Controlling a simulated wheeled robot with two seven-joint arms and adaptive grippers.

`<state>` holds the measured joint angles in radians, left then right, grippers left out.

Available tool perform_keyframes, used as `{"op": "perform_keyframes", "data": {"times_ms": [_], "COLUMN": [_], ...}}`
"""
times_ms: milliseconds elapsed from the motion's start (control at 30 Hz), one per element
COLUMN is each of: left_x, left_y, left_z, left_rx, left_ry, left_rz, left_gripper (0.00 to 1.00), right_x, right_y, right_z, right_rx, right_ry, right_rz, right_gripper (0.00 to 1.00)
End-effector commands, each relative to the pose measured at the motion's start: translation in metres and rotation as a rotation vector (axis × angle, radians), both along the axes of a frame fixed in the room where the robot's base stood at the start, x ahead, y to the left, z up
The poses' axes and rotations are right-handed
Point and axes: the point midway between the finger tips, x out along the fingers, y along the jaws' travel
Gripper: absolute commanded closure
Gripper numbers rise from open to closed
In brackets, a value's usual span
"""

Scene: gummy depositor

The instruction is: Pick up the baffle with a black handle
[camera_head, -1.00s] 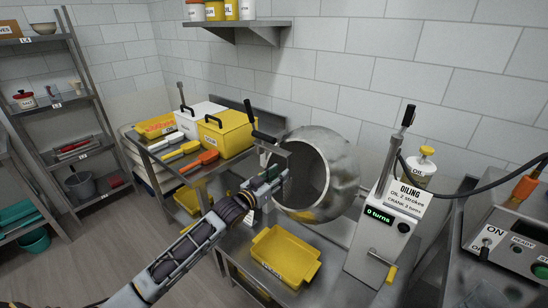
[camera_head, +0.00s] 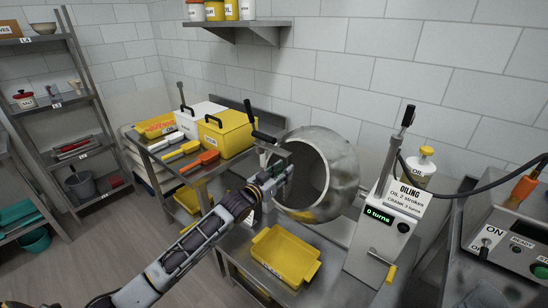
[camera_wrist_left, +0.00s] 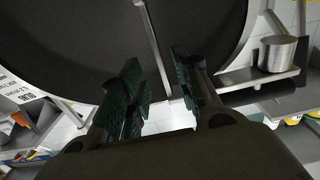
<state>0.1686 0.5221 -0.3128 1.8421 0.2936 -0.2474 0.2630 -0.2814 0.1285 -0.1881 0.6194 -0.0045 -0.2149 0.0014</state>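A tumbling drum (camera_head: 338,165) stands in the middle of the head view, its dark mouth facing left. A black handle (camera_head: 264,137) on a grey metal piece shows at the mouth's upper left; this looks like the baffle, partly hidden by my gripper. My left gripper (camera_head: 284,174) is in front of the mouth, just below that handle. In the left wrist view the fingers (camera_wrist_left: 160,85) are apart. A thin grey bar (camera_wrist_left: 151,40) runs down between them against the dark drum opening; I cannot tell whether they touch it. My right gripper is not in view.
A yellow tray (camera_head: 286,256) lies below the drum. Left of it, a bench holds a yellow bin (camera_head: 228,135) and coloured scoops (camera_head: 197,161). The oiling machine (camera_head: 384,235) stands close on the right. A metal pot (camera_wrist_left: 277,53) shows in the wrist view.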

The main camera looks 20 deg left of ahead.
Motion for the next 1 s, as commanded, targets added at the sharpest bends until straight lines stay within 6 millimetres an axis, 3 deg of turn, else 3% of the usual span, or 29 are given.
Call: {"op": "perform_keyframes", "data": {"times_ms": [500, 1000], "left_x": [0.036, 0.039], "left_y": [-0.011, -0.012], "left_z": [0.003, 0.002], "left_rx": [0.0, 0.001], "left_ry": [0.0, 0.001], "left_rz": [-0.001, -0.001], "left_gripper": [0.68, 0.68], "right_x": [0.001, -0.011], "right_y": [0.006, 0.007], "right_z": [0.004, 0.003], "right_rx": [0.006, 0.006], "right_ry": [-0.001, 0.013], "right_rz": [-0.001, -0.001], "right_gripper": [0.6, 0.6]}}
